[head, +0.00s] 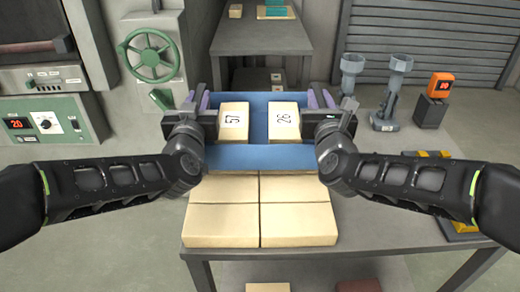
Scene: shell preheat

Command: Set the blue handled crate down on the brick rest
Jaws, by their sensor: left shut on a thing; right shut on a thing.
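The blue crate (258,157) is held level between my two grippers, with two cream blocks marked 57 (233,122) and 26 (285,121) inside it. My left gripper (200,104) is shut on its left side and my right gripper (323,102) on its right side; the handles are mostly hidden by the grippers. The brick rest (258,222) is a layer of cream bricks on the grey table. The crate's near wall overlaps the far part of the bricks in the picture. I cannot tell whether the crate touches them.
The grey table (380,240) carries yellow and black items (440,155) at right. Behind stand two grey stands (390,95) and an orange display (441,84). A furnace panel with a green handwheel (152,55) is at left, and another grey table (262,38) is at the back.

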